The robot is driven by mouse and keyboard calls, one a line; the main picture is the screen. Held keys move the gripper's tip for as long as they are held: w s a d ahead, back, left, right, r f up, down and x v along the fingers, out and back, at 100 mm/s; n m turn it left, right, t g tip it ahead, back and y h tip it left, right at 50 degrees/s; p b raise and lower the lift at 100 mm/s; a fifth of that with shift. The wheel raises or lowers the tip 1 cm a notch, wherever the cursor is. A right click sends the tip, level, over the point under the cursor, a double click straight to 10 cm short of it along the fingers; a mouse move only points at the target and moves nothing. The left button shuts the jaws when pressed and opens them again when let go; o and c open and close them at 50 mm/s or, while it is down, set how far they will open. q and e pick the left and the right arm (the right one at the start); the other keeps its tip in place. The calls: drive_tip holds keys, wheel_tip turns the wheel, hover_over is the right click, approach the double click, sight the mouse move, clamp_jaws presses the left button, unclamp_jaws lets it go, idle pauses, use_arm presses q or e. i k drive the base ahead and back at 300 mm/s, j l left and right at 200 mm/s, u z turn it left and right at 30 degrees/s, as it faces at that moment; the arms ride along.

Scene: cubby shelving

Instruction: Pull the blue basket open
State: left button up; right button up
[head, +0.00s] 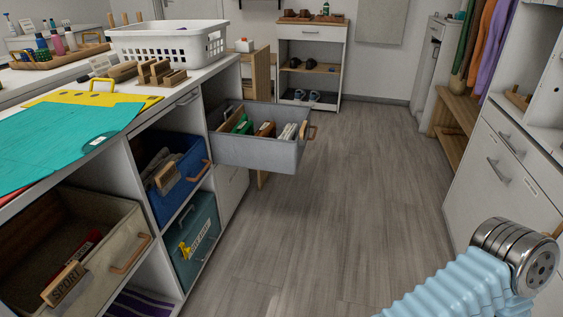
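The blue basket (190,185) sits in an upper cubby of the shelving unit on the left. Its front with a wooden handle (198,172) faces the aisle, roughly at the cubby's front edge. Wooden items (162,172) stick up inside it, and the shelf above shadows its back. Neither of my grippers shows in the head view. Only a part of my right arm, with a pale blue sleeve and a metal joint, shows at the lower right, well apart from the basket.
A grey-blue basket (245,153) sticks out into the aisle beyond the blue one. A teal basket (195,250) sits below, and a beige basket (115,270) is nearer. A white laundry basket (165,42) stands on the counter. The floor (335,215) is clear; white drawers (500,180) line the right.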

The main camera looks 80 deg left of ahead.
sight(191, 167)
drive_tip(key=u, duration=0.95)
drive_tip(key=i+u, duration=0.1)
drive_tip(key=u, duration=0.4)
drive_tip(key=j+u, duration=0.1)
drive_tip(key=u, duration=0.85)
drive_tip(key=i+u, duration=0.1)
drive_tip(key=u, duration=0.4)
drive_tip(key=l+u, duration=0.1)
drive_tip(key=u, duration=0.9)
drive_tip(key=i+l+z, duration=0.25)
drive_tip(key=i+l, duration=0.25)
drive_tip(key=i+l+z, duration=0.3)
drive_tip(key=i+l, duration=0.2)
